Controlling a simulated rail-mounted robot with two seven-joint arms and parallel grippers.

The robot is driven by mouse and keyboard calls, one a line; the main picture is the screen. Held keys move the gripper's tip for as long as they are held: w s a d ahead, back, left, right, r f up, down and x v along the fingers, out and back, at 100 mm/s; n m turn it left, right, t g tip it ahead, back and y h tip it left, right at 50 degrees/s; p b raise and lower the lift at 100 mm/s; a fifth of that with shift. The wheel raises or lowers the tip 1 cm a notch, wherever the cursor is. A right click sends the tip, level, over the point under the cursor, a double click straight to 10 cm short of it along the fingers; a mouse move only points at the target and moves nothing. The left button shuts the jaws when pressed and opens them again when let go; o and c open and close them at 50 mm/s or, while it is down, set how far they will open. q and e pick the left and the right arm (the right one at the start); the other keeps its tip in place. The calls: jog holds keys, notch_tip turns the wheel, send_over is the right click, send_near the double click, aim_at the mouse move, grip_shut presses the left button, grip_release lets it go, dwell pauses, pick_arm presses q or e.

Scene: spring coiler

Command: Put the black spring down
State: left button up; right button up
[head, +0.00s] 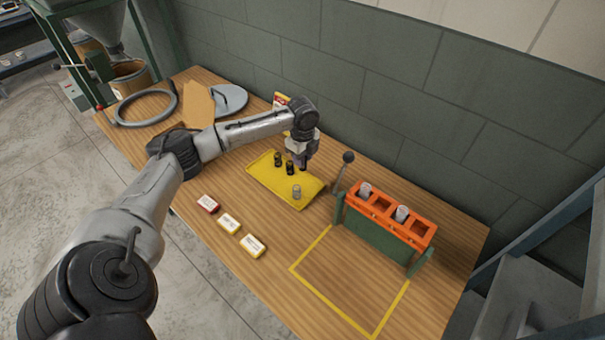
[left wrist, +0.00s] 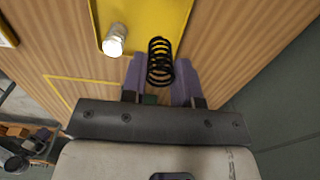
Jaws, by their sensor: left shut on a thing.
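Whether that spring touches the tray is not clear. In the head view a black spring (head: 278,159) and another dark spring (head: 290,168) show at the tray, left of the gripper. A silver spring (head: 297,192) stands near the tray's front right end; it also shows in the left wrist view (left wrist: 114,40). My right gripper is out of view.
An orange rack (head: 385,222) on a green stand holds two silver springs (head: 402,213). A lever with a black knob (head: 348,157) stands left of it. Small boxes (head: 229,223) lie in front of the tray. A yellow-taped area (head: 345,285) is empty. A wall is behind.

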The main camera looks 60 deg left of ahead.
pick_arm(q)
jog(key=shift+f, duration=0.9)
jog(key=shift+f+b, duration=0.45)
jog(key=shift+f, duration=1.9)
jog(key=o, duration=0.9)
jog(key=shift+f, duration=0.1)
